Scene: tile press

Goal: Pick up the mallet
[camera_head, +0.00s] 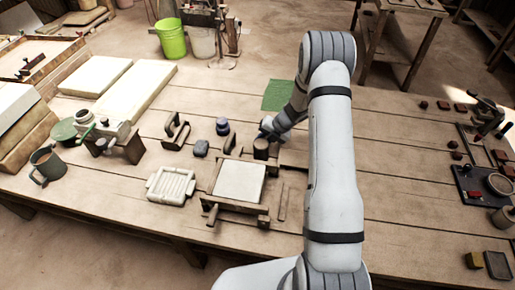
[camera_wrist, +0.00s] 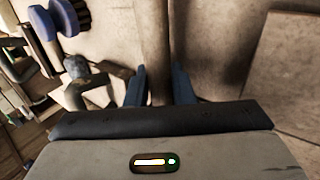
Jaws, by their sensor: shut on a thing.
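The mallet's brown wooden handle (camera_wrist: 153,40) runs upright in the wrist view, between the two blue fingers of my gripper (camera_wrist: 158,84). The fingers are closed around it. In the head view my gripper (camera_head: 268,128) is low over the middle of the table, beside a dark brown round block (camera_head: 261,149) that looks like the mallet's head. My arm hides part of this area. I cannot tell whether the mallet touches the table.
A wooden frame with a pale tile (camera_head: 239,181) is just in front, with a white ribbed tray (camera_head: 171,185) to its left. The table right of my arm has clear room.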

